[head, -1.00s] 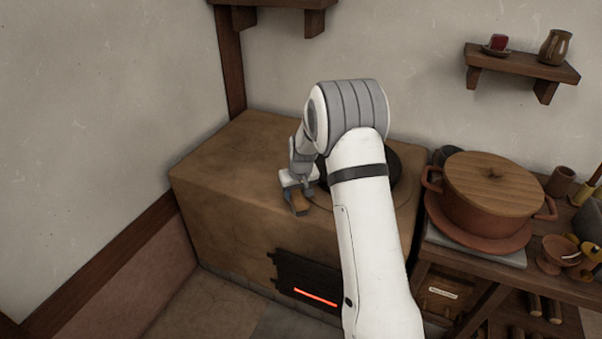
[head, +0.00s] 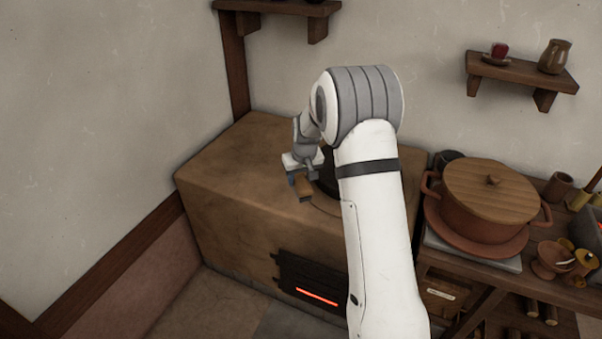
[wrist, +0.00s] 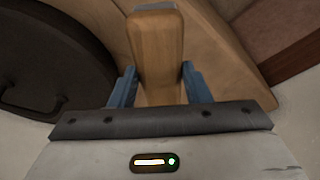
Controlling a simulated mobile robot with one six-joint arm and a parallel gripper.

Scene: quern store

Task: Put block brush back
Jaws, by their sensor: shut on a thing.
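The block brush (wrist: 157,45) is a wooden block held upright in the wrist view, between the blue fingers of my gripper (wrist: 158,88). My gripper is shut on it. In the head view my gripper (head: 303,185) hangs over the clay stove top (head: 235,160), with the brown end of the brush (head: 304,192) showing below it. Whether the brush touches the stove top cannot be told. The brush's bristles cannot be made out.
A dark round plate (wrist: 55,55) lies on the stove beside my gripper. The stove door (head: 310,285) glows red. To the right, a lidded pot (head: 485,205) stands on a crowded wooden counter. A wall shelf (head: 520,72) holds a cup and a jug. The stove's left top is clear.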

